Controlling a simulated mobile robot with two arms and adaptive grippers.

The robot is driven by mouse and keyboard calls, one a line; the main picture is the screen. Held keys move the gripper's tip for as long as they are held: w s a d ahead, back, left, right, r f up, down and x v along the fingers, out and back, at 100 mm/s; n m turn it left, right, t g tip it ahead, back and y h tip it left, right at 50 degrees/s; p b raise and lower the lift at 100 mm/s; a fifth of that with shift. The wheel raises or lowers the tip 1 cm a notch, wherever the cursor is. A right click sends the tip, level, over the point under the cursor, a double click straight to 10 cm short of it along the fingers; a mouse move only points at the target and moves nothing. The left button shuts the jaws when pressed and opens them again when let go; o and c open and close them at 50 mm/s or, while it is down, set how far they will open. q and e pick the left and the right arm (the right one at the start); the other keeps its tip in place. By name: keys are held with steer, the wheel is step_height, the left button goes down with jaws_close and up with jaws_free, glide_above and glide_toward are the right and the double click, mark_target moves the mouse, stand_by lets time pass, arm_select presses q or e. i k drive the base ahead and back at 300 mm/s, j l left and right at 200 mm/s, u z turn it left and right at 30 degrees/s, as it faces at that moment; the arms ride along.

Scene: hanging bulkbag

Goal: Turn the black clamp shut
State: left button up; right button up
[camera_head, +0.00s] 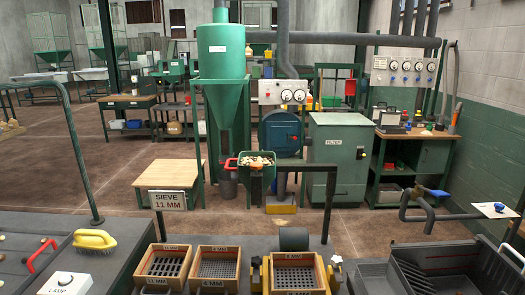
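I cannot make out a black clamp for certain in the head view. A hanging bulk bag is not visible either. Neither of my grippers is in this view, so I cannot say where they are relative to anything.
A bench in front holds wooden sieve boxes (216,268), a yellow-handled brush (94,240) and a black tray (445,270) at the right. A sieve sign (168,200) stands behind. Beyond are a green hopper (222,60), a filter cabinet (336,160) and a wooden table (168,178). Open floor lies left.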

mark_target(256, 261)
steer(key=k+l+u, duration=0.1)
steer(key=u, duration=0.25)
steer(key=k+u, duration=0.15)
steer(key=u, duration=0.2)
steer(key=k+u, duration=0.1)
steer(key=u, duration=0.25)
